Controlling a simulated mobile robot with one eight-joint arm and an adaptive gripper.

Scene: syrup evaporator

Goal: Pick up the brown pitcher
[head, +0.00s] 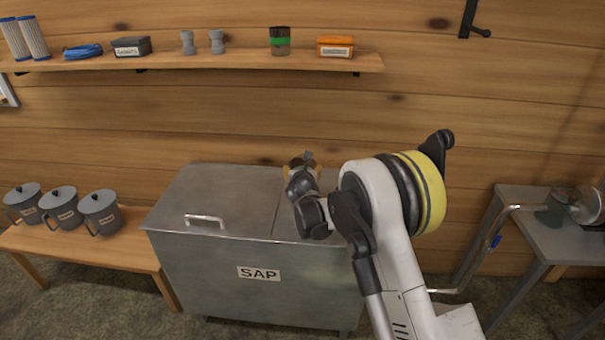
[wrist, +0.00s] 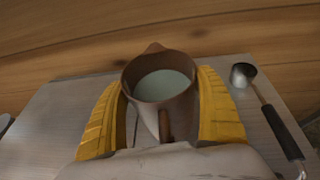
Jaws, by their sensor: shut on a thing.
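The brown pitcher (wrist: 140,104) is in the middle of the wrist view, with its open top and pale grey-green inside facing the camera. Its spout points away and its handle is toward my palm. My gripper (wrist: 163,105) has a yellow finger on each side of it, shut on its body. In the head view my gripper (head: 303,170) is over the right part of the grey SAP tank (head: 215,268), and hides most of the pitcher. The pitcher looks about upright; I cannot tell whether its base touches the tank lid.
A ladle (wrist: 283,132) with a black handle lies right of the pitcher in the wrist view. The lid's left side has a handle (head: 204,220). Several lidded grey pots (head: 62,208) stand on a left bench. A shelf (head: 200,62) runs above; a metal table (head: 560,235) stands right.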

